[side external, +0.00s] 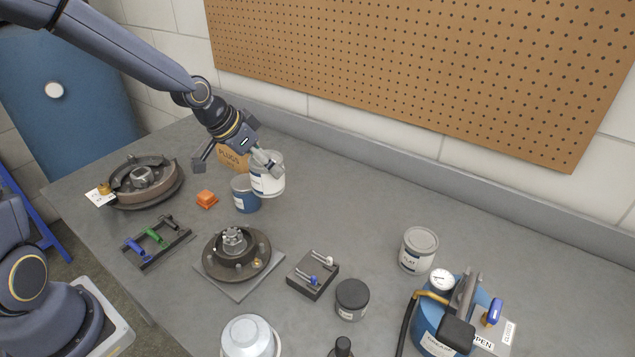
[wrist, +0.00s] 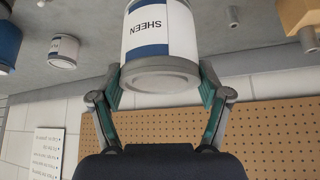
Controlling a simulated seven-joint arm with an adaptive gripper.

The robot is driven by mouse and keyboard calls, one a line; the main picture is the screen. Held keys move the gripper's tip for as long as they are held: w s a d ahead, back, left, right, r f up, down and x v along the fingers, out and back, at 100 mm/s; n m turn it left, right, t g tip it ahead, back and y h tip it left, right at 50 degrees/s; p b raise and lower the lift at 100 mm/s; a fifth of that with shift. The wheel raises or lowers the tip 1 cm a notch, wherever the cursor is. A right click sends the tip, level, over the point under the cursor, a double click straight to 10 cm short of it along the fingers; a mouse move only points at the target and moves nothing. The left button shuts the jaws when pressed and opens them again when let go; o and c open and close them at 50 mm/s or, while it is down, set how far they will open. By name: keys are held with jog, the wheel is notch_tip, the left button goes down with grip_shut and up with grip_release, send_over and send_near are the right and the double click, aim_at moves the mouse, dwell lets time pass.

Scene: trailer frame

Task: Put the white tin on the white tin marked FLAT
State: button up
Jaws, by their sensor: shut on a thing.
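The held white tin (side external: 267,182) has a blue-and-white label reading SHEEN in the wrist view (wrist: 160,38). My gripper (side external: 262,163) is shut on it, with a finger on each side near its lid end (wrist: 160,85). It looks upright, beside and partly in front of a blue tin (side external: 243,200); its clearance above the bench is hard to tell. The white tin marked FLAT (side external: 418,250) stands upright on the bench to the right, apart from my gripper, with its grey lid bare. A small white tin in the wrist view (wrist: 63,50) looks like it.
A PLUGS box (side external: 233,158) stands behind the blue tin. An orange block (side external: 207,198), a hub (side external: 236,255), a switch block (side external: 313,275) and a dark tin (side external: 352,299) occupy the bench. A blue gauge unit (side external: 435,325) stands close to the FLAT tin. The back strip is clear.

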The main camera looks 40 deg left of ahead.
jog(key=shift+w+a+r+n, duration=0.3)
jog(key=shift+w+a, duration=0.05)
jog(key=s+d+r+m+h, duration=0.1)
jog(key=d+r, duration=0.2)
jog(key=d, duration=0.6)
jog(key=s+d+r+m+g, duration=0.1)
jog(key=d+r+m, duration=0.1)
jog(key=d, duration=0.7)
jog(key=s+d+r+m+h, duration=0.1)
jog(key=d+r, duration=0.2)
jog(key=d, duration=0.6)
send_over(421, 239)
jog(key=shift+m, duration=0.3)
jog(key=shift+f, duration=6.75)
jog(key=o, duration=1.4)
jog(key=shift+f, duration=0.15)
jog(key=shift+o, duration=0.2)
